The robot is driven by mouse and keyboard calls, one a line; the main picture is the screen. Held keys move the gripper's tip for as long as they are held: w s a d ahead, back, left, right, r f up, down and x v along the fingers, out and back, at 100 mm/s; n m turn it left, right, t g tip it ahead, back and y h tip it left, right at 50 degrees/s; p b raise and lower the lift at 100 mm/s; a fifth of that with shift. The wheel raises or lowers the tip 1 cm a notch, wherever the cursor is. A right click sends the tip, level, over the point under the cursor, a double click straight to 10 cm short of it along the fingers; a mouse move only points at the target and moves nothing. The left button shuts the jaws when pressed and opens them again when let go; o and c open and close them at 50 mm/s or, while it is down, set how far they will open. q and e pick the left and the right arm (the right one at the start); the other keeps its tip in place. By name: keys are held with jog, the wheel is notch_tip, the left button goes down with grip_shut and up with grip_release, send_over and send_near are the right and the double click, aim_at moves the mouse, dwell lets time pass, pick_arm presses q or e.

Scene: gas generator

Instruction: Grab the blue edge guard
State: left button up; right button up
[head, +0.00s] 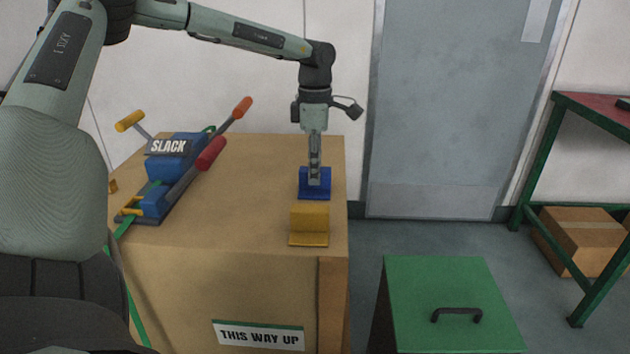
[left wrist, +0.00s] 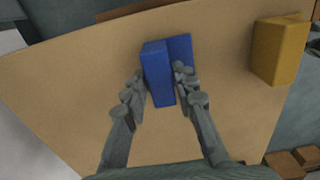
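The blue edge guard (head: 315,184) sits on top of the large cardboard box near its right edge. My left gripper (head: 314,172) points straight down at it from above. In the left wrist view the blue edge guard (left wrist: 159,75) has an upright wall and a flat flange. The fingers of my left gripper (left wrist: 160,85) are apart, one on each side of the upright wall. The fingertips are very near the wall; I cannot tell whether they touch it. My right gripper is not in view.
A yellow edge guard (head: 309,224) stands in front of the blue one, also in the left wrist view (left wrist: 278,50). A blue strap tensioner (head: 170,165) with a SLACK label lies on the box (head: 258,200) at left. A green lidded bin (head: 440,285) stands at right.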

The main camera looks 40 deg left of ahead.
pick_arm(q)
grip_shut()
jog(key=shift+r, duration=0.1)
